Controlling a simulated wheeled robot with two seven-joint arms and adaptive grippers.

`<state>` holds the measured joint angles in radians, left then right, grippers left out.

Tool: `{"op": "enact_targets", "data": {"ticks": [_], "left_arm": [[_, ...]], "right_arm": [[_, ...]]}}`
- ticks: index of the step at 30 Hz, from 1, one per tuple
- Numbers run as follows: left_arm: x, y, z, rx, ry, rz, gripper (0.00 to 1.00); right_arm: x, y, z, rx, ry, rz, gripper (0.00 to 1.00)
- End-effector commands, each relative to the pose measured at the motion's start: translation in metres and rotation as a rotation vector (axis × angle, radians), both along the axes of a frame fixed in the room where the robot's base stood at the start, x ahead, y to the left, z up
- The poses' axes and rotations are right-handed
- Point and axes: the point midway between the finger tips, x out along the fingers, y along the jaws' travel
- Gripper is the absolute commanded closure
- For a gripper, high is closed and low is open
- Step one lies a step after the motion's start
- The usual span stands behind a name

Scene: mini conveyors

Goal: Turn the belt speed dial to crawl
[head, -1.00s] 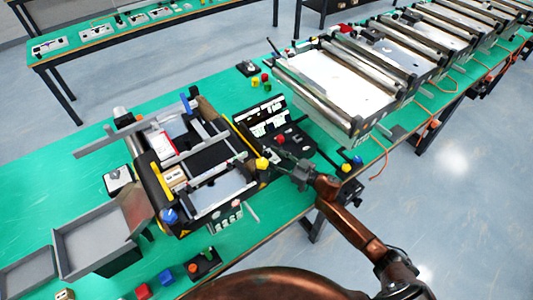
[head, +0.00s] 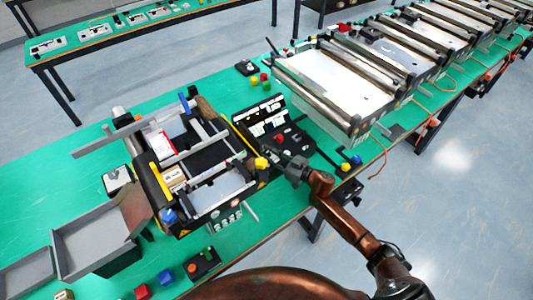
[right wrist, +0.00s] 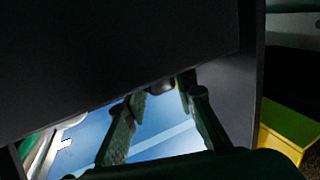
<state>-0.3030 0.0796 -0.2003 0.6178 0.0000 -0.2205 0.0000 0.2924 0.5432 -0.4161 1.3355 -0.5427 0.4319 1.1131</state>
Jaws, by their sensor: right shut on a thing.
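A black control box (head: 300,144) with a red button (head: 280,138) stands at the right of the small conveyor. My right gripper (head: 282,164) reaches its near side from the lower right. In the right wrist view, a small dark rounded knob (right wrist: 161,85) sticks out of a dark panel between the fingertips of my right gripper (right wrist: 166,98). This looks like the belt speed dial, and the gripper is shut on it. The dial's marks and pointer cannot be seen. In the head view the gripper hides the dial. My left gripper is not in view.
The small conveyor (head: 160,184) with yellow-edged sides stands just left of the gripper. A yellow knob (head: 261,163) is close beside the gripper. Larger roller conveyors (head: 335,80) run along the back right. Blue and yellow pieces (head: 357,159) lie near the table's right edge.

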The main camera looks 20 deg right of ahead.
Motion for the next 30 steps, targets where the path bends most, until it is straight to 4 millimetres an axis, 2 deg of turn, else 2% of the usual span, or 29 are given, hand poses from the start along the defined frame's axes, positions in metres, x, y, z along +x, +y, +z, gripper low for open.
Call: {"op": "enact_targets", "data": {"ticks": [4, 14, 21, 30], "left_arm": [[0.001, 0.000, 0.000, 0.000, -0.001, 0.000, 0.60], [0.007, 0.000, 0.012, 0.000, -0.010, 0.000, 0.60], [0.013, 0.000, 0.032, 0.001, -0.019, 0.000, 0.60], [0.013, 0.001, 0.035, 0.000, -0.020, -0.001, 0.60]], "right_arm": [[0.000, 0.000, 0.000, 0.000, 0.000, 0.000, 0.99], [-0.001, 0.001, 0.002, 0.004, 0.002, -0.056, 0.99], [-0.001, 0.001, 0.003, 0.007, 0.004, -0.206, 0.99], [-0.001, 0.001, 0.000, 0.007, 0.003, -0.379, 0.99]]}}
